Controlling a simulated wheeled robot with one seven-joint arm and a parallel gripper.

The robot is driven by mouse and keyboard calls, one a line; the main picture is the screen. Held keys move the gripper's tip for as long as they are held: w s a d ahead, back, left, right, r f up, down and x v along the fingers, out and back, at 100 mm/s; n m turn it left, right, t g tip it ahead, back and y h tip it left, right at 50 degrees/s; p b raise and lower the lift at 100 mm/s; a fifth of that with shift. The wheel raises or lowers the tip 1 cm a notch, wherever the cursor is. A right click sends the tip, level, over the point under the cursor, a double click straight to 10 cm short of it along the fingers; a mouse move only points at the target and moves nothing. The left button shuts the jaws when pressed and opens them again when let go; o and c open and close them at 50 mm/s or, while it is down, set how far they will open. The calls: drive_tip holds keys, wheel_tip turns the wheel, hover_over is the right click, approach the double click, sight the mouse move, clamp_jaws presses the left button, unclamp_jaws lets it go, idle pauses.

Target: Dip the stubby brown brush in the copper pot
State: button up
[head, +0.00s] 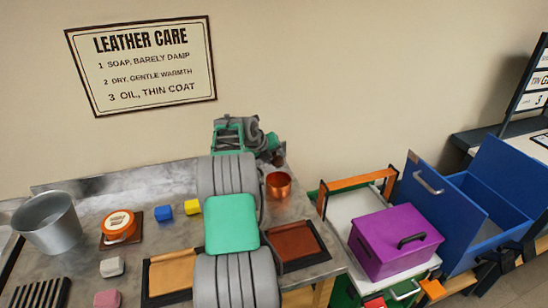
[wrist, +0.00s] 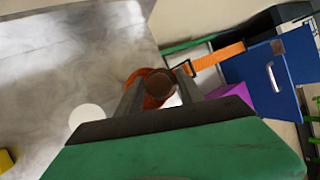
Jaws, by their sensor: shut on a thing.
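The copper pot (head: 279,187) stands on the grey worktop, just right of my arm in the head view. In the wrist view its orange-brown rim (wrist: 134,84) shows behind the brush and fingers. My gripper (wrist: 160,88) is shut on the stubby brown brush (wrist: 158,80), whose round dark end faces the wrist camera. In the head view my gripper (head: 271,145) is just behind and above the pot, with a dark bit of the brush below it. The brush's lower end is hidden, so I cannot tell whether it is inside the pot.
A brown tray (head: 296,244) and a tan tray (head: 170,272) lie nearer. A metal bucket (head: 47,223), an orange tin (head: 119,226), and blue (head: 164,213) and yellow (head: 193,206) blocks stand left. A purple box (head: 394,242) and blue toolbox (head: 470,200) are right.

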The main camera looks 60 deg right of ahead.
wheel_tip(320, 180, down, 9)
drive_tip(key=b, duration=0.5)
drive_tip(key=shift+b, duration=0.3)
drive_tip(key=shift+r, duration=0.1)
